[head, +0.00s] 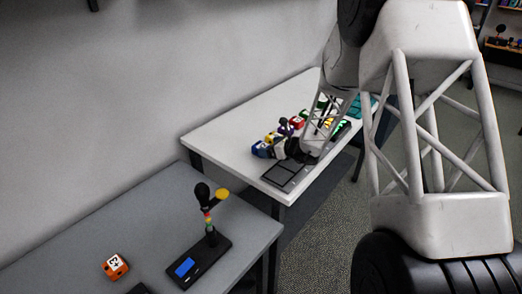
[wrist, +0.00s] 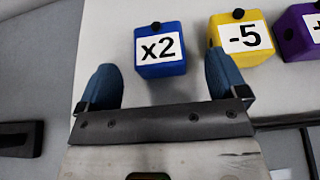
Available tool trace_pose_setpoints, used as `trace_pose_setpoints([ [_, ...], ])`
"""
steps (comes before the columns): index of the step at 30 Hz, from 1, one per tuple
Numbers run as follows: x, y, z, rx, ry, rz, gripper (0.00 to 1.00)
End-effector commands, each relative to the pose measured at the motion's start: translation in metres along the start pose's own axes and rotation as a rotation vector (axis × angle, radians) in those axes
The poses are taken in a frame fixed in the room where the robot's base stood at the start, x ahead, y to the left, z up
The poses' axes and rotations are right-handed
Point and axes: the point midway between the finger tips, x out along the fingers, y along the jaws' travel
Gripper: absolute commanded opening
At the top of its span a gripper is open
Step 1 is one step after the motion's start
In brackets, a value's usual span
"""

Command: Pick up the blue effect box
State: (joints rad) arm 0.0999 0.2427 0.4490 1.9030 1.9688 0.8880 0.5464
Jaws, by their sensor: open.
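The blue effect box (wrist: 160,67) has a white label reading "x2" and a small black knob on top. In the wrist view it stands on the white table, just beyond and between the fingertips of my gripper (wrist: 163,85). My gripper is open, with one blue-tipped finger to each side, and holds nothing. In the head view the blue box (head: 261,149) is at the near left end of the row of boxes on the white table, and my gripper (head: 280,147) is close to its right, partly blended with the dark parts there.
A yellow box (wrist: 241,42) labelled "-5" stands close to the right of the blue one, near my right finger. A purple box (wrist: 299,32) is beyond it. A dark panel (head: 287,176) lies near the white table's front edge. A grey table (head: 130,225) holds an orange box (head: 114,267).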

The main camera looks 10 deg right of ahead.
Motion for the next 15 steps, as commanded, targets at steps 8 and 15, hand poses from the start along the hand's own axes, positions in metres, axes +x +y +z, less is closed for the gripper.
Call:
trace_pose_setpoints([
  [8, 0.0004, 0.0000, 0.0002, -0.001, 0.000, 0.000, 0.92],
  [15, 0.0086, 0.0008, 0.0000, -0.001, 0.001, 0.001, 0.92],
])
